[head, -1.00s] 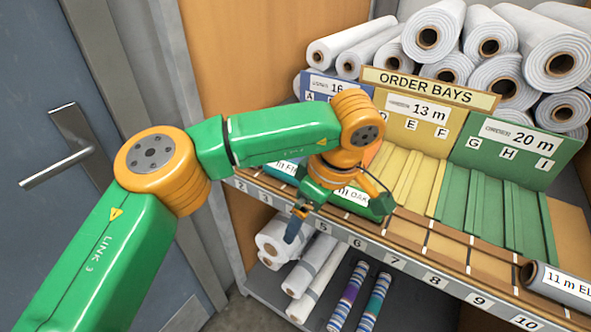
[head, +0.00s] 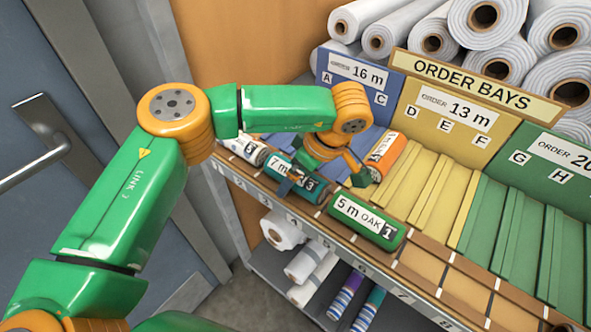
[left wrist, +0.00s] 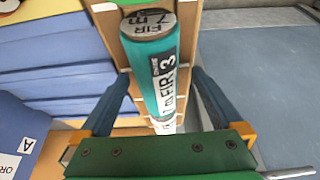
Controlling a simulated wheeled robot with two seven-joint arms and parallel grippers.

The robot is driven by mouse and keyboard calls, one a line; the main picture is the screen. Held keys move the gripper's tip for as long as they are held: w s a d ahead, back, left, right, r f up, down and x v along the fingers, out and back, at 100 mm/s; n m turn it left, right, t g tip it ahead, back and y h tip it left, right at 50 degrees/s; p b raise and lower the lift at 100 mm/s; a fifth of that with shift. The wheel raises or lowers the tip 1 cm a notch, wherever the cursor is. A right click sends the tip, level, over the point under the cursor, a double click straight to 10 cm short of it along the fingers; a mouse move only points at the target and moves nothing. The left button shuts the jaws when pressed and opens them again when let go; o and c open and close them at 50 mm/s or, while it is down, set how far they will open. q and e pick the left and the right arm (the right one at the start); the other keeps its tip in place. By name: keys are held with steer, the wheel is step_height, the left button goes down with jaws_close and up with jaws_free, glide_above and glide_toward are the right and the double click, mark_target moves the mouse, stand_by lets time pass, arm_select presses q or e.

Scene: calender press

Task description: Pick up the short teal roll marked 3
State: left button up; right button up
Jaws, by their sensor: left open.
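The short teal roll marked 3 (head: 284,178), labelled 7 m FIR, lies on the front ledge of the shelf. It also shows in the left wrist view (left wrist: 157,75), running between my fingers. My left gripper (head: 323,175) is open above the roll, partly covering its label. In the left wrist view the gripper (left wrist: 160,88) has one blue finger on each side of the roll, with gaps at both sides. I cannot tell how far the fingertips reach down beside it. My right gripper is not in view.
A green roll marked 1 (head: 366,222) lies just right of the teal roll, and a white roll (head: 243,149) lies left of it. The yellow (head: 425,190) and green bays are empty.

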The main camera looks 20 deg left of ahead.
arm_select(q)
steer(key=shift+w+f, duration=0.3)
steer(key=shift+f, duration=0.05)
steer(key=shift+s+r, duration=0.1)
steer(key=shift+s, duration=0.05)
steer(key=c, duration=1.5)
steer(key=shift+r, duration=0.1)
